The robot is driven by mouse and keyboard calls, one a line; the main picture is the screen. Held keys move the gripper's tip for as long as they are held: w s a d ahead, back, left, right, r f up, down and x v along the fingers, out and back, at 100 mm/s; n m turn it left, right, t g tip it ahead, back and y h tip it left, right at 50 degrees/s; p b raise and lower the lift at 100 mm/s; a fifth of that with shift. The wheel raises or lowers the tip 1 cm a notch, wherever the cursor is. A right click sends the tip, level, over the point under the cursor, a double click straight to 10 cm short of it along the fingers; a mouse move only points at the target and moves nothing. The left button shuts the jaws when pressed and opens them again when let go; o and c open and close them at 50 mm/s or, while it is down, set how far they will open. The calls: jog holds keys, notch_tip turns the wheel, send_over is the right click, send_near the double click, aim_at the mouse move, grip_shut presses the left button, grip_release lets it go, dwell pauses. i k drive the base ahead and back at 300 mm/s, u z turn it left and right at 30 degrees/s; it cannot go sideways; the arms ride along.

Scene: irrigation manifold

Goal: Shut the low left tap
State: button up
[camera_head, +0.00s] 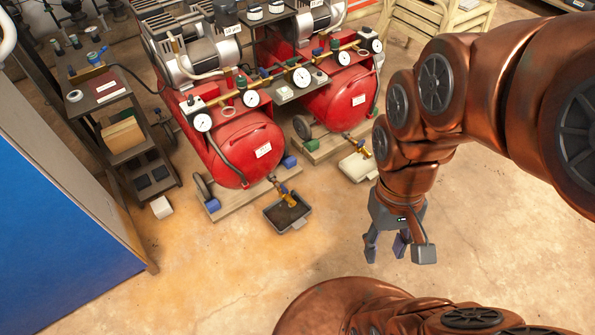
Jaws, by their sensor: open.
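A similar low right tap (361,149) sits below the right red tank (340,98), by a pale tray (355,169). My gripper (386,250) is open and empty, fingers pointing down, to the right of and nearer than the low left tap. It is apart from both taps.
Gauges and small valves line a brass pipe (275,76) above the tanks. A wheeled shelf cart (135,165) stands at left, near a blue panel (60,225). A white block (161,207) lies on the floor. Open floor (220,265) lies in front of the left tank.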

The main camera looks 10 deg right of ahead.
aim_at(284, 190)
jog(key=u, duration=0.15)
jog(key=i, duration=0.85)
jog(key=u, duration=0.3)
